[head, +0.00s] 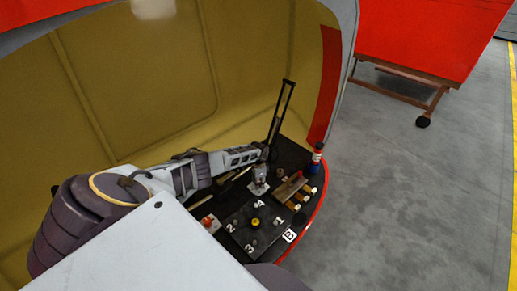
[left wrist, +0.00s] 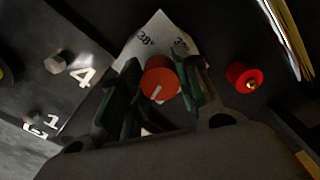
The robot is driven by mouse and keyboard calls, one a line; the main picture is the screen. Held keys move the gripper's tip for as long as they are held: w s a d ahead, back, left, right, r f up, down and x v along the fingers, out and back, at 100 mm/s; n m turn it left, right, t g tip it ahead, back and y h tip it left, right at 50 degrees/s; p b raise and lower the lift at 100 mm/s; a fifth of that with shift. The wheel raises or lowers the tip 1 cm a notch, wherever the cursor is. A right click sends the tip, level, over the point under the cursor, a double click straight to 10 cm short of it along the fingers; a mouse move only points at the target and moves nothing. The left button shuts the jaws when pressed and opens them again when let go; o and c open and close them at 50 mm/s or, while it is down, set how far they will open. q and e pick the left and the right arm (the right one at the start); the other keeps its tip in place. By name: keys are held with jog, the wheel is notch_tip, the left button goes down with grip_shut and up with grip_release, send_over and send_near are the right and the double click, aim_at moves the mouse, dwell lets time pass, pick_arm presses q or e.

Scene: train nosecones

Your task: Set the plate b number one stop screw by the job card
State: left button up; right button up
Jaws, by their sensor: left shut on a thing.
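In the head view the dark plate (head: 238,218) lies on the black shelf, with white numerals 1 to 4 and a yellow centre piece (head: 255,221). A white tag marked B (head: 290,236) lies beside it. My left gripper (head: 260,177) is just beyond the plate, near the 4. In the left wrist view its green fingers (left wrist: 160,92) are shut on an orange-red knob (left wrist: 158,76) with a white pointer line. The knob sits on a white card with degree marks (left wrist: 148,35), partly hidden. A hex screw (left wrist: 55,64) stands beside the 4. My right gripper is not in view.
A second white card with a red knob (head: 209,222) lies left of the plate. A wooden block with brass-coloured pieces (head: 290,190) and a blue bottle (head: 316,161) stand to the right. A red part with a brass tip (left wrist: 245,77) is near the gripper. The yellow shell wall rises behind.

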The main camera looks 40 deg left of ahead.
pick_arm(q)
jog(key=n, duration=0.1)
jog(key=n+p, duration=0.1)
jog(key=shift+w+r+n+p, duration=0.1)
jog(key=shift+r+n+p, duration=0.1)
jog(key=shift+n+p, duration=0.15)
jog(key=shift+n, duration=0.35)
jog(key=shift+f, duration=0.1)
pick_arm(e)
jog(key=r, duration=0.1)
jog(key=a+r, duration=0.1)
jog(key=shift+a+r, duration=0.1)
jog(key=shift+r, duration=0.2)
pick_arm(q)
jog(key=o, duration=1.1)
jog(key=shift+c, duration=0.2)
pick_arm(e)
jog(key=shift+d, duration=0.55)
pick_arm(q)
jog(key=shift+a+r, duration=0.1)
jog(key=shift+r, duration=0.2)
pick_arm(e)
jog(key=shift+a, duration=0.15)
